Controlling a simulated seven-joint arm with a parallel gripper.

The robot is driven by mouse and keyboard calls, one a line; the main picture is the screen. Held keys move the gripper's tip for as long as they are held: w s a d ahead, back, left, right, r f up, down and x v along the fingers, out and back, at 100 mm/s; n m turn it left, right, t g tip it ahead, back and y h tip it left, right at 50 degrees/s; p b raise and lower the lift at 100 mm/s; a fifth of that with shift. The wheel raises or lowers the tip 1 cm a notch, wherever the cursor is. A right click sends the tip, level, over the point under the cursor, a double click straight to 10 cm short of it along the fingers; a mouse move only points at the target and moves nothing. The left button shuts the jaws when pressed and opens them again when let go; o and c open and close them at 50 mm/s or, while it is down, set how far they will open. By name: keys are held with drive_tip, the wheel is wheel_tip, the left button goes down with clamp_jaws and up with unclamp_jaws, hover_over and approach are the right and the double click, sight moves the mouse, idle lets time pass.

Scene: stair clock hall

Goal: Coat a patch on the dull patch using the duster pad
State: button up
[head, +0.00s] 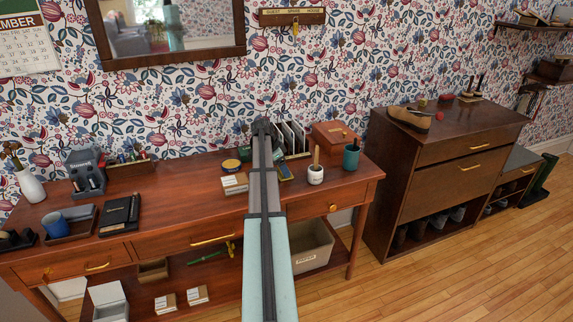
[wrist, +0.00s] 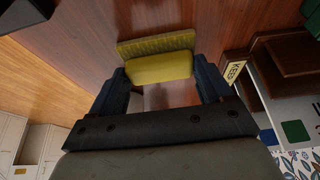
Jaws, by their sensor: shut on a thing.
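In the wrist view my gripper (wrist: 160,76) is shut on the yellow duster pad (wrist: 158,69), with a dark finger at each side of it. The pad has a bright yellow near part and a duller, textured olive-yellow far part. Reddish-brown wood lies beyond the pad; I cannot tell whether the pad touches it. A pale area shows between the fingers below the pad, but I cannot tell what it is. I cannot make out the dull patch for certain in either view.
A brown cabinet (head: 445,140) stands at right. A KEEP label (wrist: 235,69) shows in the wrist view.

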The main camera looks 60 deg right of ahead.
drive_tip(key=shift+w+a, duration=3.05)
drive_tip(key=shift+s+d, duration=3.5)
drive_tip(key=shift+d, duration=0.05)
drive_tip(key=shift+s+d, duration=0.35)
drive_tip(key=shift+s, duration=0.2)
drive_tip(key=shift+w+a, duration=0.15)
drive_tip(key=shift+a, duration=0.2)
drive_tip(key=shift+w+a, duration=3.75)
drive_tip(key=shift+w, duration=0.05)
drive_tip(key=shift+s+d, duration=3.9)
drive_tip(key=shift+d, duration=0.05)
drive_tip(key=shift+s+d+r, duration=0.1)
drive_tip(key=shift+r, duration=3.9)
